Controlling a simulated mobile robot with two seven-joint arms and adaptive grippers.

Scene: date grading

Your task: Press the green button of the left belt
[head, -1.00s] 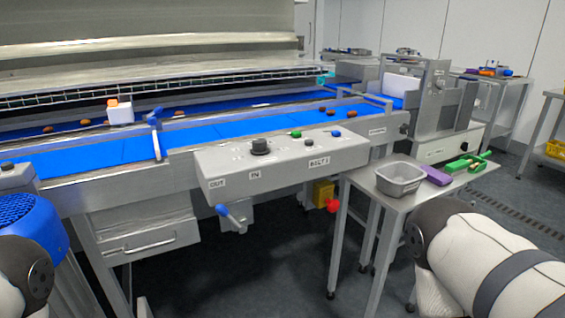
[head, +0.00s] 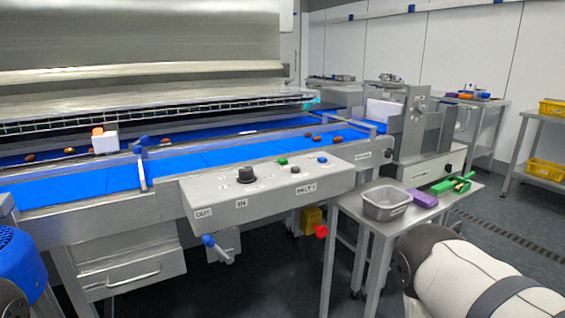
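A grey control panel (head: 262,197) sticks out from the front of the conveyor, with labels that seem to read "OUT", "IN" and "BELT 1". A green button (head: 282,160) sits on its top, near the back edge. A black knob (head: 245,174) is to its left and a blue button (head: 322,160) to its right. The blue belt (head: 215,158) runs behind the panel. Nothing touches the green button. Neither gripper is in view; only parts of my arms show at the lower left and lower right. I cannot tell from the labels whether this is the left belt.
A small steel table (head: 352,207) stands right of the panel with a grey tub (head: 388,212), a purple block (head: 422,197) and green items (head: 453,184). A blue-tipped lever (head: 208,240) and a red knob (head: 321,231) hang below the panel. Several dates lie on the belts.

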